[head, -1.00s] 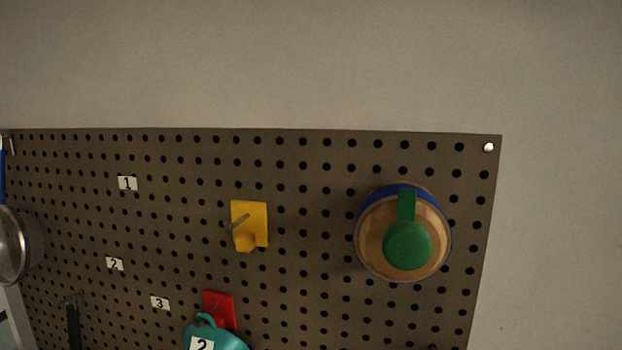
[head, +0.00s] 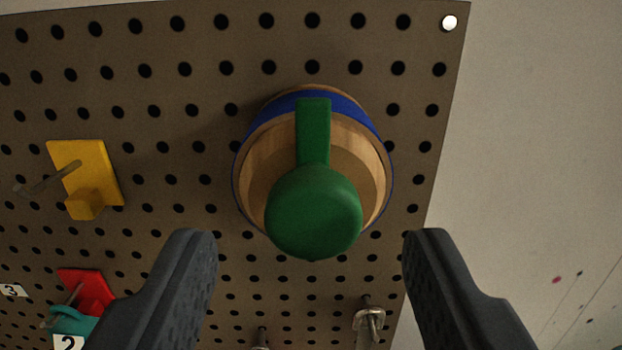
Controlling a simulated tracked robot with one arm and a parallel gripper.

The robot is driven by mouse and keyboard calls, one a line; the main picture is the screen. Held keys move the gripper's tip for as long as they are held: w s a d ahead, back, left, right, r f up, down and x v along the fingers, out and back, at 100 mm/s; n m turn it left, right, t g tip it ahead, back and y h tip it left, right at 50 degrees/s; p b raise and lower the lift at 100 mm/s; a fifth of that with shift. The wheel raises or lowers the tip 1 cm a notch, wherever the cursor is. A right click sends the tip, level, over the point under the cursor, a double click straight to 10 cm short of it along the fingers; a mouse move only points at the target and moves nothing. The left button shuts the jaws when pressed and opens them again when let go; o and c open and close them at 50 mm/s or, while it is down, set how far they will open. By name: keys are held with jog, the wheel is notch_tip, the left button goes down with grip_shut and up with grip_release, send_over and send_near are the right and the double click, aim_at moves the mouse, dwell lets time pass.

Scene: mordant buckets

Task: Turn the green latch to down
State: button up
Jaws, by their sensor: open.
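The green latch (head: 314,205) is mounted on a round wooden disc (head: 262,158) with a blue band, fixed to the pegboard. The latch has a round knob at its lower end and a flat bar that points straight up to the blue band. My gripper (head: 310,240) is open. Its two dark fingers stand apart at the lower left and lower right of the knob, with nothing between them but the view of the knob and board. I cannot tell the exact depth gap; no contact shows.
The brown pegboard (head: 200,235) fills the left and middle, ending at a right edge beside bare wall (head: 540,130). A yellow hook (head: 90,180) and a red hook (head: 88,290) with a teal item (head: 75,322) are at left. Metal hooks (head: 369,318) sit below the latch.

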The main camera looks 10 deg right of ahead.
aim_at(313, 177)
jog(key=shift+w+d+r+p, duration=0.1)
jog(key=shift+w+p, duration=0.1)
jog(key=shift+w, duration=0.2)
jog(key=shift+w+d+r+p, duration=0.1)
jog(key=shift+w+p, duration=0.05)
jog(key=shift+w, duration=0.2)
jog(key=shift+w+f, duration=0.15)
jog(key=shift+w, duration=0.3)
jog(key=shift+c, duration=0.3)
